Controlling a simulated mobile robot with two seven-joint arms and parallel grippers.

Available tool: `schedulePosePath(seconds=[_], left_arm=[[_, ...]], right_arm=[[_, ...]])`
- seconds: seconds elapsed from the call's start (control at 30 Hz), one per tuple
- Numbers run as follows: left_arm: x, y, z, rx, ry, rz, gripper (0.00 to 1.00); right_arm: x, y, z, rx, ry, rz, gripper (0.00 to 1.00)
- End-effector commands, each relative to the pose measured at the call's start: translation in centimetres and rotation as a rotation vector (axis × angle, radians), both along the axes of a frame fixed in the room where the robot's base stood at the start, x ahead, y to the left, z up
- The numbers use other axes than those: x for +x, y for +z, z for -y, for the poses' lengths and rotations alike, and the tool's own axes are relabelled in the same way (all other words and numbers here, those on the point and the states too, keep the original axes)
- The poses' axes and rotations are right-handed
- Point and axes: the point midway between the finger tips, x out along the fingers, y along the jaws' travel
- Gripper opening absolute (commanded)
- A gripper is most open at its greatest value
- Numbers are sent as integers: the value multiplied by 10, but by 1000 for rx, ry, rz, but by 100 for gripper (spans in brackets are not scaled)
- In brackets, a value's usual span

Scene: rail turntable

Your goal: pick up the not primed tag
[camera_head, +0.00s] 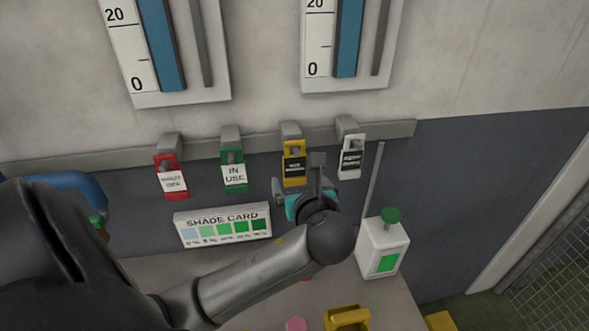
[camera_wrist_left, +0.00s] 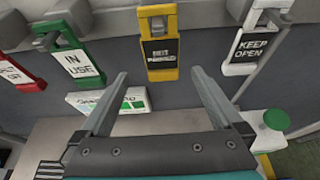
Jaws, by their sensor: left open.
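The yellow not primed tag (camera_head: 293,170) hangs from a hook on the grey wall rail, between the green and white tags. In the left wrist view the tag (camera_wrist_left: 162,62) faces me upright, with a black label. My left gripper (camera_head: 306,184) is just in front of and below the tag in the head view, hiding a little around its lower edge. In the left wrist view the open fingers (camera_wrist_left: 160,75) stand apart on either side of the tag's lower part, with nothing between them; I cannot tell the depth gap. My right gripper is not in view.
Red (camera_head: 171,178), green IN USE (camera_head: 233,170) and white KEEP OPEN (camera_head: 351,158) tags hang on the same rail (camera_head: 395,131). Below are a shade card (camera_head: 222,229) and a white container with a green knob (camera_head: 383,248). A yellow object (camera_head: 347,318) is at the front.

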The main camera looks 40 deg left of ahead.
Motion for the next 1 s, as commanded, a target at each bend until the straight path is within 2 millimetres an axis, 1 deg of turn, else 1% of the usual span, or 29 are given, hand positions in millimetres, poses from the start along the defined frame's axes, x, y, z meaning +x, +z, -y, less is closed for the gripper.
schedulePosePath(seconds=[0.03,0.1,0.3,0.5,0.6,0.77,0.97,1.0], left_arm=[[4,-2,-5,3,1,0,100],[8,-5,-9,0,0,1,100],[15,-10,-17,0,1,2,100],[30,-24,-33,-1,2,0,100],[36,-27,-41,1,2,0,100],[41,-31,-47,-1,1,1,100],[41,-31,-47,-1,0,2,100],[41,-31,-46,-1,0,2,97]], right_arm=[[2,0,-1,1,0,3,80],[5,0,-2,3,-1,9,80],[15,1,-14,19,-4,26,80],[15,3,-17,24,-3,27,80],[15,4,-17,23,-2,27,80],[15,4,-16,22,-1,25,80],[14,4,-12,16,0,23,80],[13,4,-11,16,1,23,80]])
